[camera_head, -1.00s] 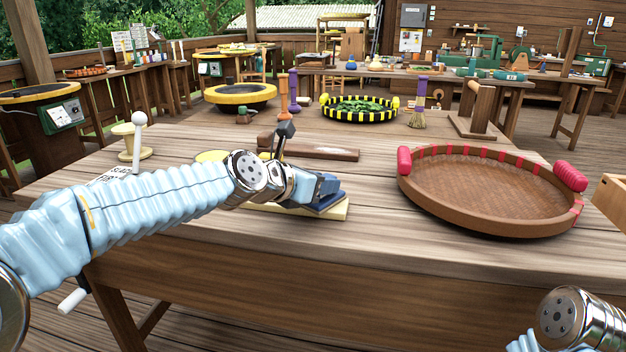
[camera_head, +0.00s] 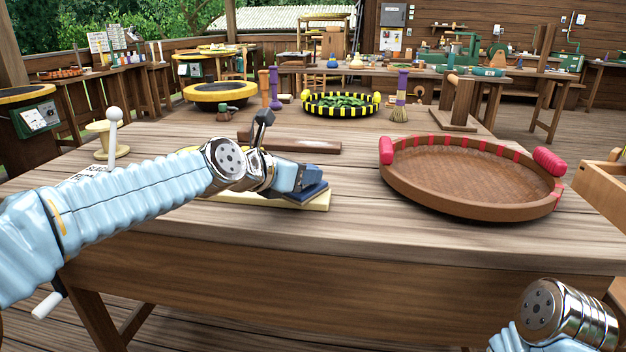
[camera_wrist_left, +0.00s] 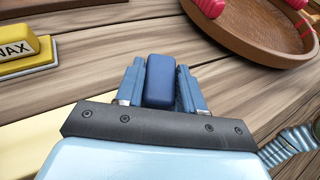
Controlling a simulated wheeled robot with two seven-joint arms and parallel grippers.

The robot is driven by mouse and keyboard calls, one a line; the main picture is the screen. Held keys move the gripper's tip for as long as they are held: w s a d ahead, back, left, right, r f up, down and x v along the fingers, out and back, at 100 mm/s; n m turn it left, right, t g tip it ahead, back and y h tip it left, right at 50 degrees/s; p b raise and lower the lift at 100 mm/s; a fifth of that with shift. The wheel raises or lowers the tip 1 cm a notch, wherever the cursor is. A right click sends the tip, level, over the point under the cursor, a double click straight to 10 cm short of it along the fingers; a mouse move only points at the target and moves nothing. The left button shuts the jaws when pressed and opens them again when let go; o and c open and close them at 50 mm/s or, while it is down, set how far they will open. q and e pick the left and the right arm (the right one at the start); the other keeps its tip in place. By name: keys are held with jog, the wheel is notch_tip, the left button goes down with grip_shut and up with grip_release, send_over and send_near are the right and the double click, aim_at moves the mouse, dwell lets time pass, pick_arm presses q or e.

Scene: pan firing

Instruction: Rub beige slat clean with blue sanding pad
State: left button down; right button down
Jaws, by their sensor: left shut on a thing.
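My left gripper (camera_head: 300,178) is shut on the blue sanding pad (camera_head: 314,193), low over the right end of the beige slat (camera_head: 318,204). In the left wrist view the pad (camera_wrist_left: 160,82) sits between the two fingers (camera_wrist_left: 160,88). The slat lies on the bench, mostly hidden behind my left arm and gripper. In the left wrist view part of the slat (camera_wrist_left: 30,142) shows at the lower left. The pad appears to rest on the slat, but its underside is hidden. My right gripper is out of the picture; only my right wrist shows at the lower right.
A round brown tray with red grips (camera_head: 470,178) stands to the right on the bench (camera_head: 400,235). A dark wooden bar (camera_head: 300,146) lies behind the slat. A yellow wax block (camera_wrist_left: 15,48) is left of the gripper in the wrist view. The bench front is clear.

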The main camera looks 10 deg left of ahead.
pick_arm(q)
jog(key=shift+a+f+b, duration=0.15)
jog(key=shift+a+b, duration=0.45)
jog(key=shift+a, duration=1.2)
jog(key=shift+w+a+b, duration=0.1)
jog(key=shift+a+b, duration=0.4)
jog(key=shift+a, duration=1.55)
notch_tip(320, 180, up, 4)
jog(key=p, duration=0.4)
jog(key=shift+r, duration=0.4)
jog(key=shift+r+p, duration=0.35)
jog(key=shift+r, duration=0.4)
